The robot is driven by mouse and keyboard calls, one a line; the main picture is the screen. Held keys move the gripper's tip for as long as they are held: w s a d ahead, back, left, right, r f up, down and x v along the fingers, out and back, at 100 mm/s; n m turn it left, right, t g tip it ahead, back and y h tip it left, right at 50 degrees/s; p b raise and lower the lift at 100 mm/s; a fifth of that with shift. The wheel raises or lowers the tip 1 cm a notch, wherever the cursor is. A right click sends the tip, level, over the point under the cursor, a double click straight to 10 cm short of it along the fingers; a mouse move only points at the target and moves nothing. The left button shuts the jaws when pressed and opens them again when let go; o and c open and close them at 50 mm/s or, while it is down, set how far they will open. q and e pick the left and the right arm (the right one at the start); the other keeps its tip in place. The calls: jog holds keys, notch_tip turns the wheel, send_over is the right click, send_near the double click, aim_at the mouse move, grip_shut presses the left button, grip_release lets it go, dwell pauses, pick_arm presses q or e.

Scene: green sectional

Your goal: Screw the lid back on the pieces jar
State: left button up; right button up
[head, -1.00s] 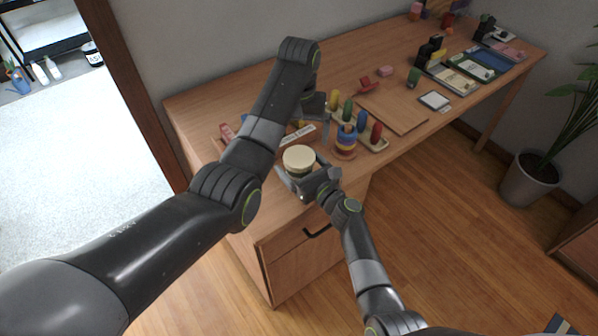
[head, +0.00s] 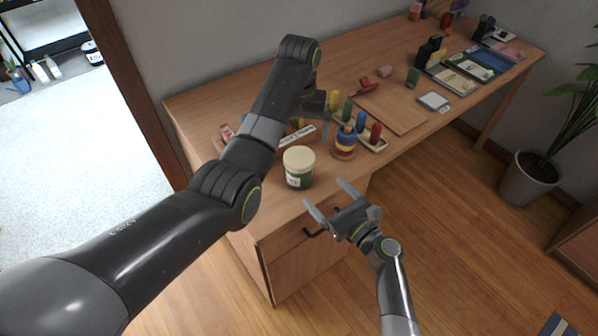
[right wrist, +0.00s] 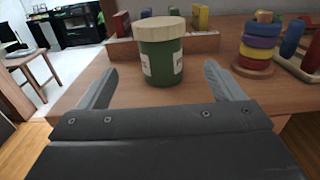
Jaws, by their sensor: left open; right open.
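The pieces jar (head: 298,177) stands upright on the desk near its front left corner. It is green with a white label and also shows in the right wrist view (right wrist: 162,62). Its pale lid (head: 298,155) sits on top of it; whether it is screwed tight cannot be told. My right gripper (head: 328,200) is open and empty, in front of the jar and apart from it, with the jar between and beyond its fingers in the right wrist view. My left gripper (head: 325,117) is open above the desk behind the jar, partly hidden by its own arm.
A stacking-ring toy (head: 345,143) and a tray of coloured pegs (head: 374,143) stand right of the jar. A wooden box (head: 298,137) is close behind it. A brown board (head: 393,108) lies farther right. The desk's front edge is just before the jar.

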pick_arm(q)
jog(key=shift+f, duration=0.25)
pick_arm(e)
jog(key=v, duration=0.5)
